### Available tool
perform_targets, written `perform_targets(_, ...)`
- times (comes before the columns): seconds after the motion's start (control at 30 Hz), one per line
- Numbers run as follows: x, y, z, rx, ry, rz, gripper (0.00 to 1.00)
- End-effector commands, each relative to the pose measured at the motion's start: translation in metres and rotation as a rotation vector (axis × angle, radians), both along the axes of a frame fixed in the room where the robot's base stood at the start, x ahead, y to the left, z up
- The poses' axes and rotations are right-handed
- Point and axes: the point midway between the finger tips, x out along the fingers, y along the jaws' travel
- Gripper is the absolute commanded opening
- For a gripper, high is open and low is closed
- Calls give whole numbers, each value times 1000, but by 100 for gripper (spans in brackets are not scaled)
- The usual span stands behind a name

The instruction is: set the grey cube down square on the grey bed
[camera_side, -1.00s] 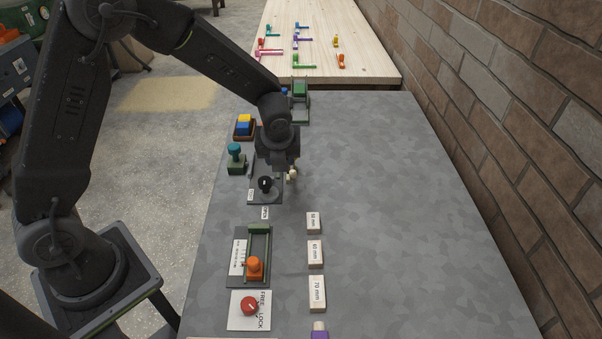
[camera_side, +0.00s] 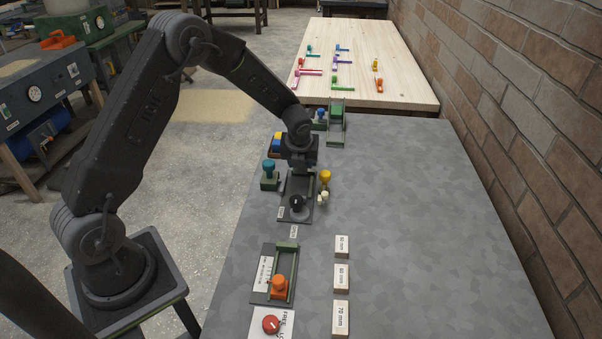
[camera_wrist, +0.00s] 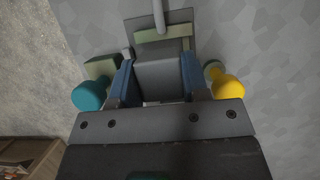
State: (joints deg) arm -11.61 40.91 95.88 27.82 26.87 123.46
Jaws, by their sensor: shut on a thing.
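The grey cube (camera_wrist: 163,78) is between the two blue-sided fingers of my gripper (camera_wrist: 158,85) in the wrist view, with its top face toward the camera. The grey bed (camera_wrist: 138,24) shows just beyond it as a dark plate with a pale green bar across it. In the side view my gripper (camera_side: 299,166) is low over the far part of the bed (camera_side: 308,213), behind the black knob (camera_side: 297,202). The cube is not distinct there. I cannot tell whether it touches the bed or sits square.
A teal knob (camera_wrist: 89,95) stands left of the fingers and a yellow knob (camera_wrist: 228,87) right, both close. A green-railed fixture with an orange knob (camera_side: 279,285) and labelled blocks (camera_side: 341,277) lie nearer the camera. The right side of the table is clear.

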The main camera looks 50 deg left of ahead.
Motion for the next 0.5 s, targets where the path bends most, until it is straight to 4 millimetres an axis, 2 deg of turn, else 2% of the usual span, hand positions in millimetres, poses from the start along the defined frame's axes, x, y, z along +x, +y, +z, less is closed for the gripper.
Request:
perform_targets(0.17,0,-1,-14,-1,1,0,19)
perform_targets(0.33,0,-1,-38,0,3,-1,19)
perform_targets(0.5,0,-1,-41,-1,-2,-1,19)
